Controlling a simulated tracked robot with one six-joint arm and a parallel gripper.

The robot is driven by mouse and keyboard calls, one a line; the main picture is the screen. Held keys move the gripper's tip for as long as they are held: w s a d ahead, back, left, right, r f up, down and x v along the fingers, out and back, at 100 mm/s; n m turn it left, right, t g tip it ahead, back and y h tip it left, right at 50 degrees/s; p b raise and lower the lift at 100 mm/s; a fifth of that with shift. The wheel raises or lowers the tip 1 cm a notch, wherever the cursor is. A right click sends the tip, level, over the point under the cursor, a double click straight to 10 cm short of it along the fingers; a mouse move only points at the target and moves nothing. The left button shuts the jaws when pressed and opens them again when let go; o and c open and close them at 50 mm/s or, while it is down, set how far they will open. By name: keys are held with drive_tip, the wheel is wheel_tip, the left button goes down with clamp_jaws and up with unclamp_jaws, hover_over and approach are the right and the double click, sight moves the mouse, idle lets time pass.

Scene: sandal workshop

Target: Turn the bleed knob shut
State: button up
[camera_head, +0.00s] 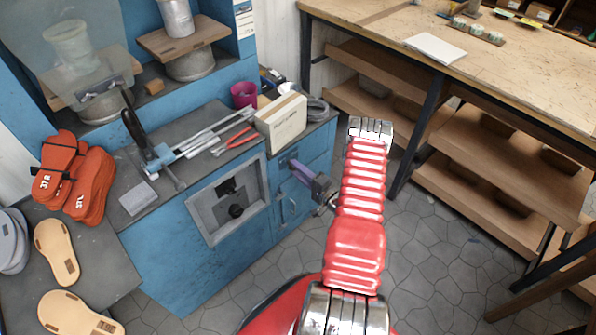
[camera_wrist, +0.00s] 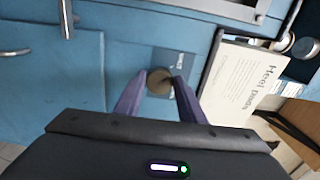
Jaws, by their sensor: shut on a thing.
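The bleed knob (camera_wrist: 160,85) shows in the wrist view as a round, brownish-grey knob on a small dark blue plate on the blue cabinet front. My gripper (camera_wrist: 160,79) has its two purple fingers on opposite sides of the knob, shut on it. In the head view my gripper (camera_head: 293,165) reaches the right part of the blue cabinet (camera_head: 285,218), just below its worktop. The knob is hidden there behind the fingers. How far the knob is turned cannot be read.
A white box (camera_head: 281,123) with print stands on the worktop above my gripper, beside red pliers (camera_head: 236,140) and a magenta cup (camera_head: 244,94). A wooden bench (camera_head: 510,75) stands right.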

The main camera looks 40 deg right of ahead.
drive_tip(key=shift+a+f, duration=0.2)
drive_tip(key=shift+a, duration=0.1)
drive_tip(key=o, duration=0.8)
drive_tip(key=shift+c, duration=0.2)
drive_tip(key=shift+o, duration=1.3)
drive_tip(key=shift+d+r, duration=0.1)
drive_tip(key=shift+d, duration=0.05)
drive_tip(key=s, duration=1.3)
drive_tip(key=shift+s+d, duration=0.2)
drive_tip(key=shift+s, duration=0.2)
